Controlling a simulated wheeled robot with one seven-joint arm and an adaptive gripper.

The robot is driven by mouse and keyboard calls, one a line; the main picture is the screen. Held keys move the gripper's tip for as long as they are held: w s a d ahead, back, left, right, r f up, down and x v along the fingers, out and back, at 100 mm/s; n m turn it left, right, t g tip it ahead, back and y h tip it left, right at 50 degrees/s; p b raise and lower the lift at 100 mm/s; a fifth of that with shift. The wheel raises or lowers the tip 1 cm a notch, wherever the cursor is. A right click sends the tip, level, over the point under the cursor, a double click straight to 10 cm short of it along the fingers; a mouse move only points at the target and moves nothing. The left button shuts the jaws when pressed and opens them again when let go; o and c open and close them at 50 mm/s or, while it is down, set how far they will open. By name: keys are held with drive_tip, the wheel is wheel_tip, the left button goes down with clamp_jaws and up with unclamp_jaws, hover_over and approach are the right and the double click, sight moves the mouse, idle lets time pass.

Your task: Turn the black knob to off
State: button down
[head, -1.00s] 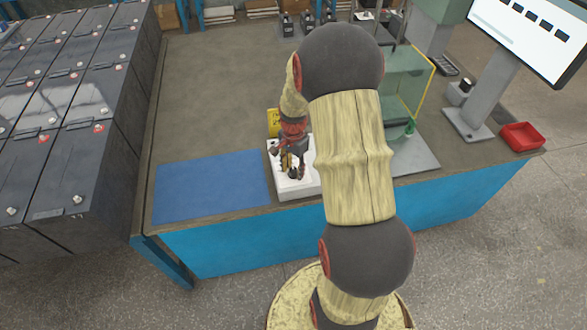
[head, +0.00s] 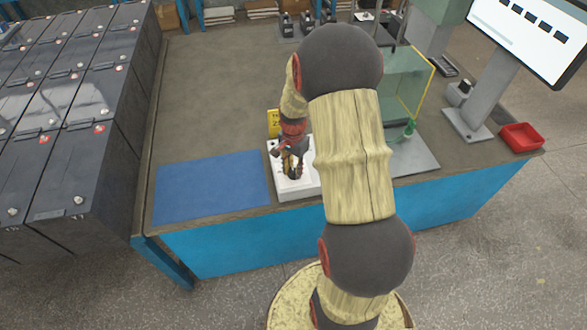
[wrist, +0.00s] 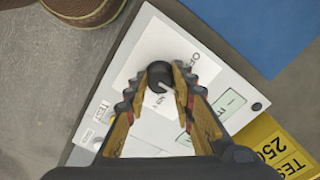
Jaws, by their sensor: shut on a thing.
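The black knob (wrist: 159,74) stands on a white panel box (wrist: 227,68) in the wrist view. A pale pointer mark on the knob faces the lower right of that view, towards small lettering. Another label that seems to read OFF lies just right of the knob. My gripper (wrist: 157,82) is shut on the knob, one finger on each side. In the head view my gripper (head: 293,172) is low over the white box (head: 294,190), and the knob is hard to make out between the fingers.
A yellow sign (head: 273,122) stands behind the box. A blue mat (head: 210,187) lies left of it on the workbench (head: 215,95). A clear-walled case (head: 405,85), a monitor (head: 530,35) and a red tray (head: 522,136) are to the right.

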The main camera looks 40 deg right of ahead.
sight(293, 170)
drive_tip(key=n+p, duration=0.3)
drive_tip(key=n, duration=0.2)
drive_tip(key=shift+r+n, duration=0.1)
drive_tip(key=shift+n, duration=0.2)
drive_tip(key=n+p, duration=0.2)
drive_tip(key=n, duration=0.3)
drive_tip(key=shift+p, duration=0.4)
drive_tip(key=shift+n, duration=0.4)
drive_tip(key=c, duration=1.6)
unclamp_jaws()
drive_tip(key=shift+o, duration=0.5)
wheel_tip(293, 170, up, 12)
